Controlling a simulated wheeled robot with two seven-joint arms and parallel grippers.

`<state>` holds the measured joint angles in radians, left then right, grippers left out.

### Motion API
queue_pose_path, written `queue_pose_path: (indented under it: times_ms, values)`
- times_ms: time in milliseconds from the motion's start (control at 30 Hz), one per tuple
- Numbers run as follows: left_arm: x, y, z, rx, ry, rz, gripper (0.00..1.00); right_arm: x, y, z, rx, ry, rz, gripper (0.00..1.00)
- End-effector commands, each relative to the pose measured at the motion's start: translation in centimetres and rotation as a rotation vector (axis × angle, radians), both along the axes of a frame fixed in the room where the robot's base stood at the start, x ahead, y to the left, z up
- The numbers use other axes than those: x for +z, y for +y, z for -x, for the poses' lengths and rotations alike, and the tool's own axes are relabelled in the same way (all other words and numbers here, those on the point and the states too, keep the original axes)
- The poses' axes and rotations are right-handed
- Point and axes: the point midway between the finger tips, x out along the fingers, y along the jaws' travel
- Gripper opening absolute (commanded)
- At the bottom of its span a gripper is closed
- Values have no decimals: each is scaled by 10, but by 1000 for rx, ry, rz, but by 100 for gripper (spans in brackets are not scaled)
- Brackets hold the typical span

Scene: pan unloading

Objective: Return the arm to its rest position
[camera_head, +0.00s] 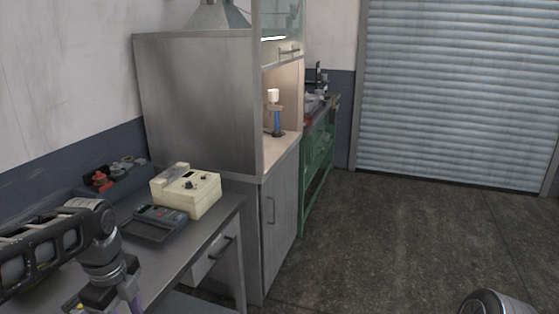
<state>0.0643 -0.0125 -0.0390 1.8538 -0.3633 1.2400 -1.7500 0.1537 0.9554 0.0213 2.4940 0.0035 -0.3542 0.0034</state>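My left arm (45,250) comes in from the left edge, above the grey bench (205,243). Its wrist (103,262) bends down toward the bottom edge of the picture. The fingers of my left gripper are cut off below the frame, so whether it is open or holds anything does not show. My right gripper is not in view. A rounded grey part (495,303) at the bottom right edge looks like part of my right arm. No pan can be made out.
On the bench are a cream box with knobs (187,190), a dark keypad device (155,222) and a dark tray of small parts (112,178). Beyond stand a grey fume cabinet (200,100) and a green workbench (318,150). The floor (400,245) right of them is clear up to the shutter (460,90).

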Motion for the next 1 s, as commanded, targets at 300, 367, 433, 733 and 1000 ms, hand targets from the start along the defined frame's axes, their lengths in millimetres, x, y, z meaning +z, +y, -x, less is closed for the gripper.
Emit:
queue_pose_path:
  times_ms: [300, 367, 433, 733, 1000]
  values:
    - [-6, -14, -44, 317, -182, 83, 41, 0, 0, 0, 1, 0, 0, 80]
    - [-12, -21, -55, 402, -220, 119, 41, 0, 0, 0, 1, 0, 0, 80]
    - [-23, -32, -69, 508, -257, 171, 41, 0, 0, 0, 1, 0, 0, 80]
    - [-177, -135, -90, 1278, -186, 540, 41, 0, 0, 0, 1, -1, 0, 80]
    - [-333, -211, 35, 1850, 111, 554, 41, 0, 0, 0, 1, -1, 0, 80]
